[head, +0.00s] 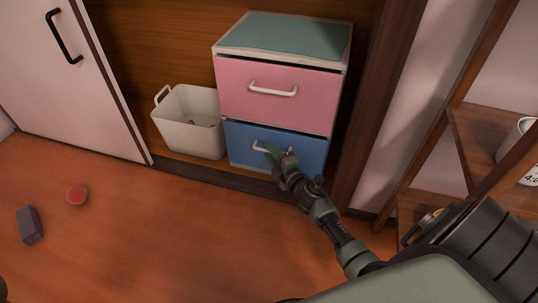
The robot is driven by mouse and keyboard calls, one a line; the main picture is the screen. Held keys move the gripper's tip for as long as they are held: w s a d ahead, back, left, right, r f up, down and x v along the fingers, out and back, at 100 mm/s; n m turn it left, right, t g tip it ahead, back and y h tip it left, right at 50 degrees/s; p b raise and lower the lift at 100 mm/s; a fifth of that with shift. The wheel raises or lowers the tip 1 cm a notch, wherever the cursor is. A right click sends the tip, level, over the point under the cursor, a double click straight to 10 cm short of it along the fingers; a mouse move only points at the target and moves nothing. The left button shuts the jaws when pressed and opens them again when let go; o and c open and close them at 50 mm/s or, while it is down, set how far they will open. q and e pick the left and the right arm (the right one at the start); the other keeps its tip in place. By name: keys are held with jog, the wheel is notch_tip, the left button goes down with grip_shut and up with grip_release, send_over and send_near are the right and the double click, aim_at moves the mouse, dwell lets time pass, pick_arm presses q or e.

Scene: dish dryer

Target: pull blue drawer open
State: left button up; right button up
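The blue drawer (308,149) is the lower one of a two-drawer cabinet inside a wooden closet, and it looks closed. Its white handle (259,149) is partly hidden by my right gripper. My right gripper (272,152) is at the front of the blue drawer, at the handle. I cannot tell whether its fingers are around the handle or only beside it. My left gripper is not in the head view.
A pink drawer (310,98) with a white handle is above the blue one. A white basket (190,125) stands left of the cabinet. A red ball (77,195) and a dark block (29,225) lie on the floor. A wooden shelf (480,130) stands at the right.

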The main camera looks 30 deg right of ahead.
jog(key=shift+w+d+f, duration=0.1)
jog(key=shift+w, duration=0.5)
jog(key=shift+c, duration=0.2)
grip_shut()
dwell(0.9)
